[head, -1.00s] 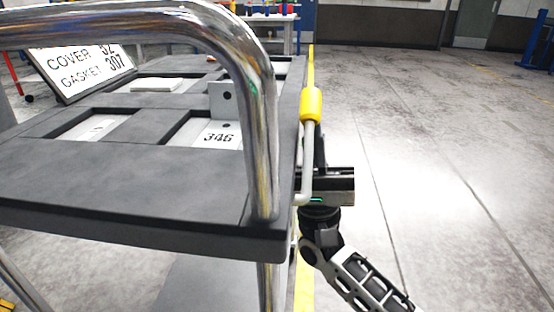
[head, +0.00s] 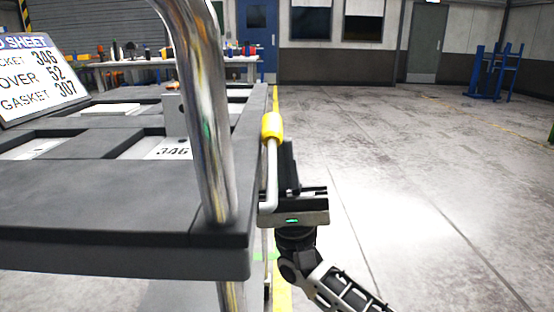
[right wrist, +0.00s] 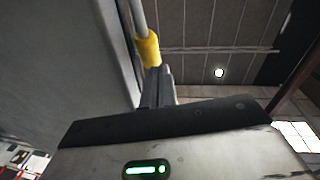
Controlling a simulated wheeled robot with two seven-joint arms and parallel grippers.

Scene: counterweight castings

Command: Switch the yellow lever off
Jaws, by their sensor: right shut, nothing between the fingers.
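The yellow lever (head: 272,127) is a pale rod with a yellow grip. It stands upright along the right side of the dark cart, and its lower end bends at the cart's side. My right gripper (head: 288,150) is shut and empty, its fingers pointing up just right of the rod, below the level of the yellow grip. In the right wrist view the yellow grip (right wrist: 148,50) shows just beyond the closed fingertips (right wrist: 158,72). I cannot tell whether they touch the lever. My left gripper is not in view.
A chrome handrail (head: 203,110) rises in front. A sign board (head: 38,80) stands at the left. A workbench (head: 150,66) is behind.

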